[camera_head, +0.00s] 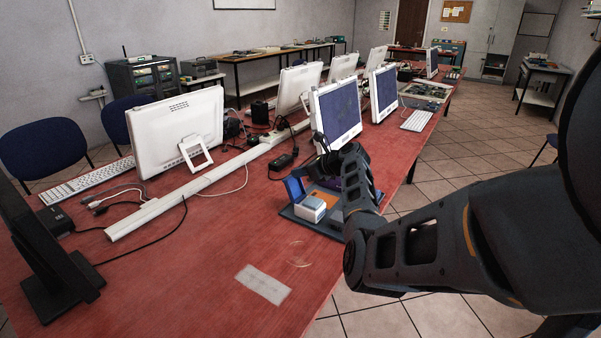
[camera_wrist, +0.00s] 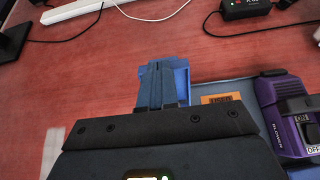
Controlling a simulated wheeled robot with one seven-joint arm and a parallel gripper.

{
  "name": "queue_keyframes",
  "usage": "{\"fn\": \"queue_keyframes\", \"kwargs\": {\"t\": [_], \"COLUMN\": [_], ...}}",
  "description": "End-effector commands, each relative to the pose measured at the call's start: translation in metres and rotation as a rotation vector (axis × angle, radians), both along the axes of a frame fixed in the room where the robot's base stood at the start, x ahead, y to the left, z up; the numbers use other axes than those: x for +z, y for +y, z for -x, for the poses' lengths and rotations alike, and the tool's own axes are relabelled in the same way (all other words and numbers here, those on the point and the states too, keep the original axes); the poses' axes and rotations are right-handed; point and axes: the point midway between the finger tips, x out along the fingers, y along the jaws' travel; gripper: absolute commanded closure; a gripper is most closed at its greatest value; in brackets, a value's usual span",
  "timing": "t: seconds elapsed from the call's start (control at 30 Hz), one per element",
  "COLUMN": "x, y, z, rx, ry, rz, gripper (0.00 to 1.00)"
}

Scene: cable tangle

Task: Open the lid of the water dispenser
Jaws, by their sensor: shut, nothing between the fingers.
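No water dispenser can be made out for certain. The purple device (camera_wrist: 284,105) with an ON/OFF switch is to the right. An orange label (camera_wrist: 221,98) lies between.
Monitors, including a white one (camera_head: 177,132), stand along the red table (camera_head: 190,270). A white cable strip (camera_head: 160,205) and loose black cables lie behind the board. A black adapter (camera_wrist: 245,8) shows beyond. A grey plate (camera_head: 263,284) lies in front, with bare table around.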

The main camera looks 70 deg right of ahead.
Motion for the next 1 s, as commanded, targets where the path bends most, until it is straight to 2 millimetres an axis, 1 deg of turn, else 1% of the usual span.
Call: {"fn": "queue_keyframes", "kwargs": {"t": [0.33,0.8,1.0], "x": [0.001,0.016,0.017], "y": [0.000,0.000,0.000], "z": [0.000,0.000,0.000], "rx": [0.000,0.000,0.000], "ry": [0.000,0.000,0.000], "rz": [0.000,-0.001,-0.001], "gripper": [1.00,1.00,1.00]}}
